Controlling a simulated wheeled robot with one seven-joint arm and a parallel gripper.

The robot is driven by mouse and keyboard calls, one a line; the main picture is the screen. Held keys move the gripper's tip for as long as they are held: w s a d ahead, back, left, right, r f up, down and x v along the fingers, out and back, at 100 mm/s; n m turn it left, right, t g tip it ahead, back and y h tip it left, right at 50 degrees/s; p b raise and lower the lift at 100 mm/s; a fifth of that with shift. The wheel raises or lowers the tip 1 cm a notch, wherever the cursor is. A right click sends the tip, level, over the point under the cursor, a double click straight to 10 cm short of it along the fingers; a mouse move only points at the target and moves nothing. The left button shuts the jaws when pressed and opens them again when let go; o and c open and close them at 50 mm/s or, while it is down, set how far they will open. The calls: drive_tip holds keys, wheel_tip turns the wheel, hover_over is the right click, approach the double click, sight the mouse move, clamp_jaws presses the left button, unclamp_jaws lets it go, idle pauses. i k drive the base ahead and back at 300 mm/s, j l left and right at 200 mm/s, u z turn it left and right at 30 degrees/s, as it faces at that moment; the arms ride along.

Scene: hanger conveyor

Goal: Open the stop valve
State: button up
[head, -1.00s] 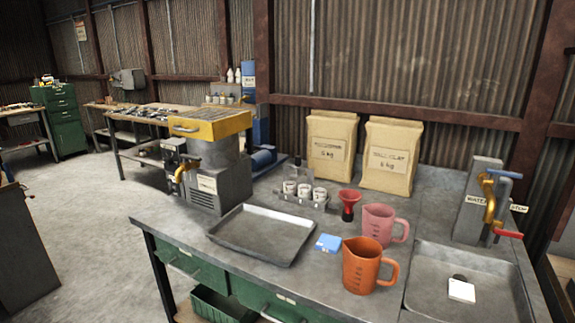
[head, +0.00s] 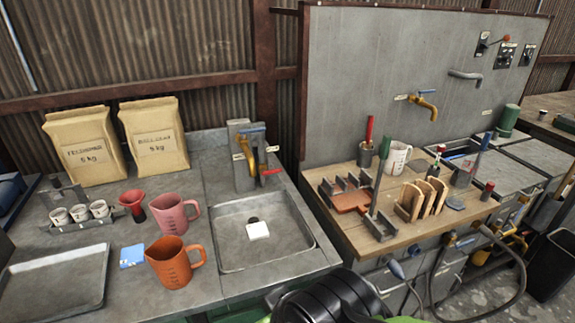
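A grey tap block (head: 243,168) stands at the back right of the steel bench. It carries a brass spout and a blue lever (head: 251,130) on top. I cannot tell from the picture which handle position is open. A dark rounded part with green, likely my arm, shows at the bottom centre. My gripper's fingers are not in view.
A sunken sink tray (head: 290,262) with a white card lies before the tap block. An orange jug (head: 172,265), a pink jug (head: 170,213) and a red funnel (head: 135,203) stand left. A wooden-topped bench (head: 350,235) with tools and a brass wall tap (head: 422,104) stands right.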

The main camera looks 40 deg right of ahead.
sight(264, 172)
drive_tip(key=z, duration=0.85)
